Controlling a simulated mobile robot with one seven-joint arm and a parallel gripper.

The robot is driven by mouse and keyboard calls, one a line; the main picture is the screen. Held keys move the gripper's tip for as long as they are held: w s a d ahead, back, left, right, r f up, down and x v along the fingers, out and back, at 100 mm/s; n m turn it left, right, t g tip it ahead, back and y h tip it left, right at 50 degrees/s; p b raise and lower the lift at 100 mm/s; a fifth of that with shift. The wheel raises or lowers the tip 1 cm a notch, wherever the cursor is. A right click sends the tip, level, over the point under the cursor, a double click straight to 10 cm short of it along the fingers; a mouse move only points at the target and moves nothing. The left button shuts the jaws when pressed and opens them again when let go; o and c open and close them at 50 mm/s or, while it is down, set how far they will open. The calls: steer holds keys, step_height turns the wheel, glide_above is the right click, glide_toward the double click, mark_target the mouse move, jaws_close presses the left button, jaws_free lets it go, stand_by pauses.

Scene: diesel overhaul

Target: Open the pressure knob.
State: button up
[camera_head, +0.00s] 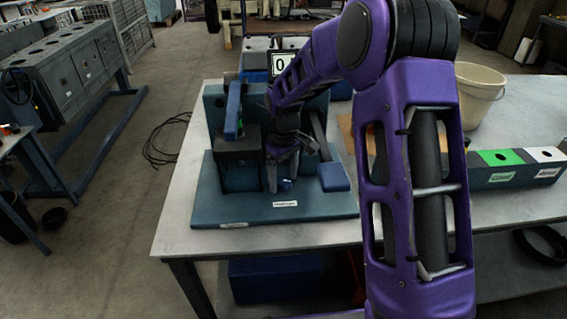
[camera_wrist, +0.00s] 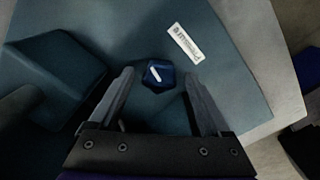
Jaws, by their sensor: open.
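The pressure knob (camera_wrist: 158,74) is a small dark blue knob with a white mark line, on the teal base plate of the test rig. In the head view the knob (camera_head: 285,184) shows low at the front of the rig, just below my gripper (camera_head: 284,172). In the wrist view my gripper (camera_wrist: 160,85) is open, with one finger to each side of the knob and the knob near the fingertips' level. I see no contact; the height gap is hard to judge.
A white label (camera_wrist: 185,43) lies on the plate near the knob. A blue lever pad (camera_head: 333,177) stands to the right of the gripper, and a dark block with a blue handle (camera_head: 233,110) to the left. A bin row (camera_head: 515,167) lies at right.

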mark_target(284, 181)
step_height(284, 181, up, 17)
steer(key=shift+r, duration=0.15)
stand_by(0.5)
